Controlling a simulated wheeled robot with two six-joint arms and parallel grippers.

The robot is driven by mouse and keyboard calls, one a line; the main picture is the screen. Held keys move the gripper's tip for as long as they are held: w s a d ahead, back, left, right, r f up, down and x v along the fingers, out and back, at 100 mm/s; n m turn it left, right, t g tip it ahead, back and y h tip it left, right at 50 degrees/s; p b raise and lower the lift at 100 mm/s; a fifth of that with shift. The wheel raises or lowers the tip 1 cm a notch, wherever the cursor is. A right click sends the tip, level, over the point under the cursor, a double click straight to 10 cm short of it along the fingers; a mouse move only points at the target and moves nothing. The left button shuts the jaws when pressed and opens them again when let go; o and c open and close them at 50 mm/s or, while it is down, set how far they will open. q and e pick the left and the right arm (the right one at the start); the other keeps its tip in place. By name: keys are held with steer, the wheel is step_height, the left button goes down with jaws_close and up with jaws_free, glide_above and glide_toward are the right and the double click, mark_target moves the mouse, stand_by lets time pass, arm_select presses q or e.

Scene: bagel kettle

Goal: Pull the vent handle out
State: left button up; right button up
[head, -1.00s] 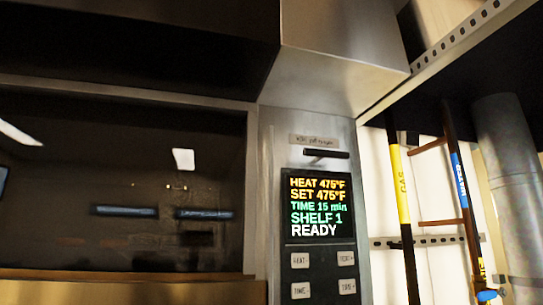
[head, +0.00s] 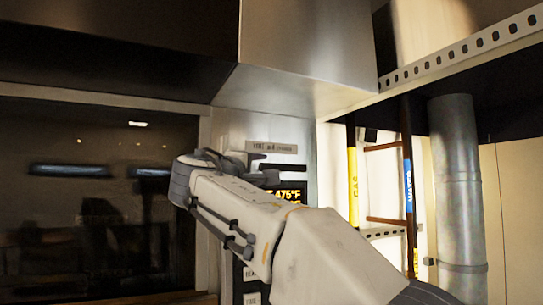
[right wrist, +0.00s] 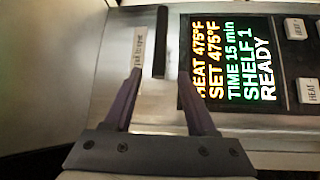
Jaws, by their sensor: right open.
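The vent handle is a short black bar (head: 283,167) on the oven's steel control panel, just under a small label and above the display. It also shows in the right wrist view (right wrist: 161,42), seen end-up between the label and the display. My right gripper (right wrist: 159,74) is open and empty. Its two fingers point at the panel, one towards each side of the handle, with the fingertips short of most of the bar. I cannot tell how far they are from the panel. In the head view my right arm hides part of the panel. My left gripper is out of view.
The lit display (right wrist: 231,60) and buttons (right wrist: 309,90) lie beside the handle. A steel hood (head: 300,90) juts out above the panel. The dark oven window (head: 80,210) is at left. Yellow and blue pipes (head: 353,185) and a grey duct (head: 455,180) stand at right.

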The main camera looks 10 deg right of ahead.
mark_target(273, 166)
steer(key=p+x, duration=0.6)
steer(key=x, duration=0.3)
steer(key=shift+d+r, duration=0.15)
steer(key=shift+r, duration=0.1)
steer(key=shift+w+d+f, duration=0.1)
steer(key=shift+w+d, duration=0.15)
steer(key=shift+w, duration=0.25)
steer(key=c, duration=0.9)
jaws_close()
